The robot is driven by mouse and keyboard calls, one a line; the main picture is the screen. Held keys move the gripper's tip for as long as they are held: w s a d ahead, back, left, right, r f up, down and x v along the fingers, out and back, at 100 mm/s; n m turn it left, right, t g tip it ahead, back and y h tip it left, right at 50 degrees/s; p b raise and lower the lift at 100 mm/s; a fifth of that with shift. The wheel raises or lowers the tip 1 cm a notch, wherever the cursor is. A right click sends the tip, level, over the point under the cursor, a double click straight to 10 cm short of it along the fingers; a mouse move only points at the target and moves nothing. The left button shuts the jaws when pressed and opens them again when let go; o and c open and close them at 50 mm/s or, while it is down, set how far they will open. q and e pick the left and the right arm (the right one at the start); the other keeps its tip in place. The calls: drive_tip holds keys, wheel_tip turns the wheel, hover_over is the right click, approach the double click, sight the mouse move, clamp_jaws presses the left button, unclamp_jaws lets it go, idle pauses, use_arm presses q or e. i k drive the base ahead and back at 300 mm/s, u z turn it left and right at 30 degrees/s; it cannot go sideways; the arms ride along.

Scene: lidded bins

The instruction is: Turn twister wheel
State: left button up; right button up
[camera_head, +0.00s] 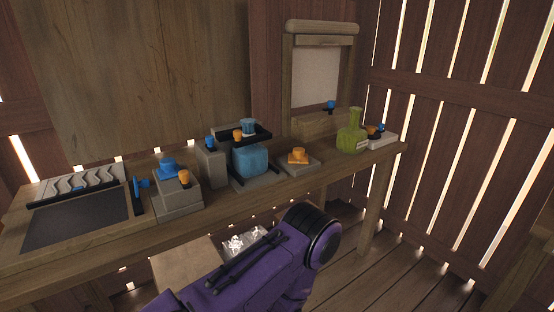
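No part is clearly marked as the twister wheel; several knobs stand on the wooden workbench (100,262). A blue round knob (168,166) sits on a stepped grey block (180,203) at the left, with a small orange knob (184,178) on its lower step. An orange knob (298,156) sits on a low grey base (302,166) right of centre. A blue handle (142,183) sticks out left of the stepped block. A purple link of my arm rises from the bottom edge in front of the bench, apart from the knobs. Neither gripper shows.
A blue block (250,160) stands in a black-topped grey stand. A green bottle (352,135) stands near the right end. A dark panel (76,217) lies at the left. A wooden frame (318,76) rises behind.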

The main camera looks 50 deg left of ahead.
sight(299, 156)
drive_tip(key=k, duration=0.25)
drive_tip(key=u, duration=0.9)
